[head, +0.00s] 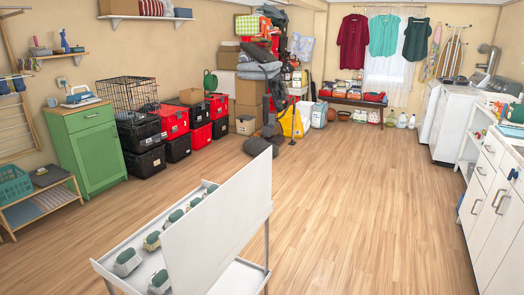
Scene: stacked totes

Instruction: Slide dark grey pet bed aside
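A low dark grey shape, which may be the pet bed (148,107), lies on the black totes (139,134) at the left, beside and partly behind the wire crate (124,92). It is too small to make out clearly. Red totes (173,121) and more black totes (178,148) stand in stacks just right of it. Other dark grey soft things lie in the tall pile (260,70) and on the floor (258,147); I cannot tell whether one of these is the pet bed. Neither of my grippers is in view.
A white cart (219,231) with a raised panel and several green-and-white items stands close in front. A green cabinet (94,147) stands left of the totes. White cabinets (490,190) line the right side. The wooden floor (360,200) between is clear.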

